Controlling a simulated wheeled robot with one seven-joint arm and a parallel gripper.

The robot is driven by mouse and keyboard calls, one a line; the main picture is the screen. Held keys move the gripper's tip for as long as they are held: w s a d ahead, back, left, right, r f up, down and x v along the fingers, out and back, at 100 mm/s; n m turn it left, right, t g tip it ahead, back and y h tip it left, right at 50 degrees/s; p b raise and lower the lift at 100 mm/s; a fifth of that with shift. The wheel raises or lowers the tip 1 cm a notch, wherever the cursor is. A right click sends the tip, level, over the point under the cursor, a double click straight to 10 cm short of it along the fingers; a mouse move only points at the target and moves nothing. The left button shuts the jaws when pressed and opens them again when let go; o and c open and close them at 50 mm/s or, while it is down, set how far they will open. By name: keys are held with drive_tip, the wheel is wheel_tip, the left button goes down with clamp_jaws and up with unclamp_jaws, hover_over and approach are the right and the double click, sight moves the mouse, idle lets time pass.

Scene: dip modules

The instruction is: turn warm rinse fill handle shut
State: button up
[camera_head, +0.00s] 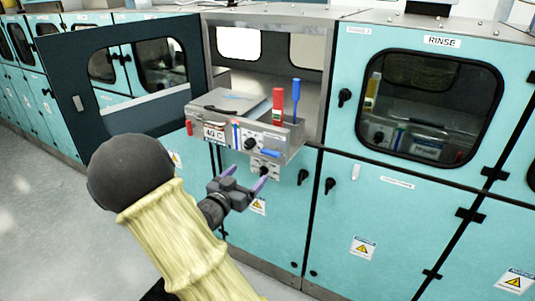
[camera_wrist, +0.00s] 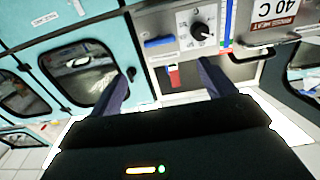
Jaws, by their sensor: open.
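A steel module with a "40 C" display (camera_head: 214,133) stands in the open bay. It carries a black knob (camera_head: 250,143), a blue lever lying flat (camera_head: 269,154), and upright red (camera_head: 278,106) and blue (camera_head: 296,98) levers. I cannot read which one is the warm rinse fill handle. My gripper (camera_head: 245,172) is open and empty, just below and in front of the module's panel. In the wrist view, which is upside down, the flat blue lever (camera_wrist: 158,41) and the knob (camera_wrist: 202,31) lie beyond my gripper (camera_wrist: 164,70), apart from both fingers.
A dark door (camera_head: 60,60) stands open left of the bay. A closed teal door marked "RINSE" (camera_head: 345,130) is on the right. Teal lower doors with black latches (camera_head: 330,185) lie below. Open grey floor (camera_head: 50,220) is at the left.

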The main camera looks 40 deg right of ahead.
sight(268, 154)
drive_tip(key=p+x, duration=0.2)
drive_tip(key=x, duration=1.1)
drive_tip(key=shift+p, duration=0.35)
drive_tip(key=c, duration=1)
